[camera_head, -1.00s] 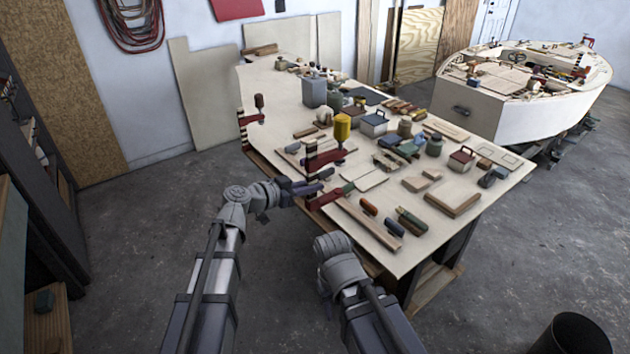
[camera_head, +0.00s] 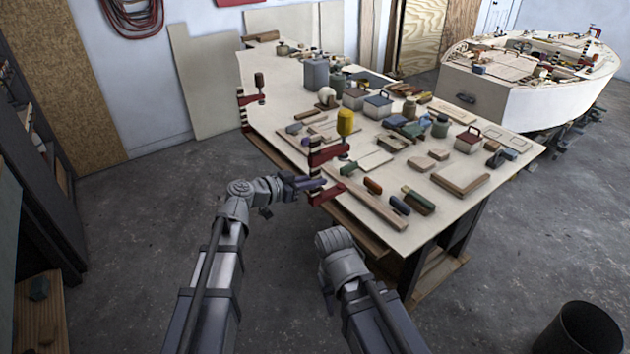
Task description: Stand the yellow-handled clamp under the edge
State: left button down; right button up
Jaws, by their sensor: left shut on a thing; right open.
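The yellow-handled clamp (camera_head: 345,123) stands upright at the bench's near edge, its handle up. Its red upper jaw (camera_head: 328,151) appears over the bench top and its red lower jaw (camera_head: 326,192) shows lower, by the edge. I cannot tell whether either jaw touches the wood. My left gripper (camera_head: 312,184) is shut on the clamp, low on its bar. The workbench edge (camera_head: 275,154) runs behind the clamp. My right gripper (camera_head: 332,262) is open, below and to the right, apart from the bench; its fingers are hard to make out.
Another red clamp with a brown handle (camera_head: 259,80) stands on the edge farther left. A plywood boat (camera_head: 530,95) stands behind.

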pick_arm(q)
notch_tip(320, 180, down, 12)
jog(key=b, duration=1)
jog(key=shift+r+b, duration=0.15)
jog(key=shift+b, duration=0.2)
jog(key=shift+w+d, duration=0.3)
jog(key=shift+d, duration=0.05)
jog(key=shift+w+d, duration=0.6)
jog(key=shift+d, duration=0.25)
jog(key=shift+w+d, duration=0.6)
jog(key=shift+d, duration=0.25)
jog(key=shift+w+d, duration=0.1)
jog(key=shift+w+d, duration=0.7)
jog(key=shift+d, duration=0.25)
jog(key=shift+w+d, duration=0.65)
jog(key=shift+d, duration=0.3)
jog(key=c, duration=0.8)
grip_release()
